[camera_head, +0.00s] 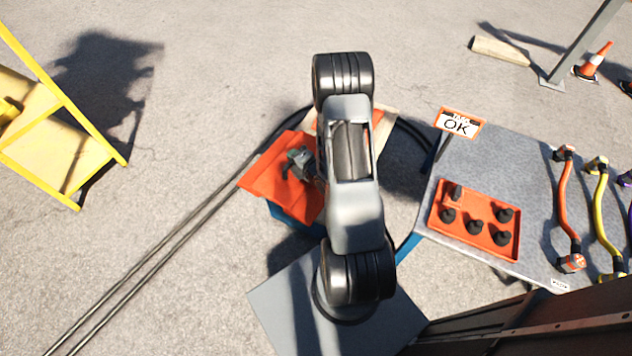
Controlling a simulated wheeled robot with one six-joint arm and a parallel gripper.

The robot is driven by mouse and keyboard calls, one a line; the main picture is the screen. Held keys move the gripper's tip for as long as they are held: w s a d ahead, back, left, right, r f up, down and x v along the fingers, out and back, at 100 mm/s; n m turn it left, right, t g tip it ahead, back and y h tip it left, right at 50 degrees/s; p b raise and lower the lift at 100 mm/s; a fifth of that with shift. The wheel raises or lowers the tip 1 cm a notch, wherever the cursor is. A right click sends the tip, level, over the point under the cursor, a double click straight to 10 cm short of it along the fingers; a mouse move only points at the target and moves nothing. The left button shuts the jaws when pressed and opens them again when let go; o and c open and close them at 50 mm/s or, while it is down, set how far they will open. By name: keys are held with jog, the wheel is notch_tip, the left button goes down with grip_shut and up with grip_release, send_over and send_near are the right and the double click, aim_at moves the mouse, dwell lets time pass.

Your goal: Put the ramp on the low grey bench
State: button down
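A flat orange piece (268,182), which may be the ramp, lies at the centre left, over something blue (288,214). Its right part is hidden behind my arm. A beige and orange piece (386,128) also shows just right of my arm, mostly hidden; I cannot tell whether the two belong together. My gripper (298,163) shows only in part, over the orange piece. I cannot tell whether its fingers are open or touch the piece. A low grey square top (275,312), likely the low grey bench, is at the bottom centre, partly covered by my arm and its shadow.
Black cables (150,262) run over the ground from the lower left and curve behind my arm. A yellow frame (62,100) stands at left.

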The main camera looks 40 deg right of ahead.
jog(key=shift+n+y, duration=0.5)
jog(key=s+d+f+b, duration=0.2)
jog(key=d+b, duration=0.1)
jog(key=d, duration=0.1)
jog(key=s+d+f+b, duration=0.2)
jog(key=d+f+b, duration=0.1)
jog(key=d+b, duration=0.1)
jog(key=s+d+f+b, duration=0.2)
jog(key=d+b, duration=0.2)
jog(key=d, duration=0.1)
jog(key=shift+f, duration=0.4)
jog(key=shift+w+d+f+b, duration=0.1)
jog(key=shift+w+f+b, duration=0.1)
jog(key=shift+b, duration=0.1)
jog(key=shift+w+a+f+b, duration=0.15)
jog(key=shift+w+f+b, duration=1)
jog(key=shift+w+f, duration=1)
jog(key=shift+w+a+f+b, duration=0.2)
jog(key=shift+w+f+b, duration=0.95)
jog(key=shift+w+f, duration=1)
jog(key=shift+w+a+f+b, duration=0.15)
jog(key=shift+w+f+b, duration=1)
jog(key=shift+w+f, duration=1)
jog(key=shift+w+r, duration=0.1)
jog(key=shift+w, duration=0.1)
jog(key=c, duration=1.1)
grip_release()
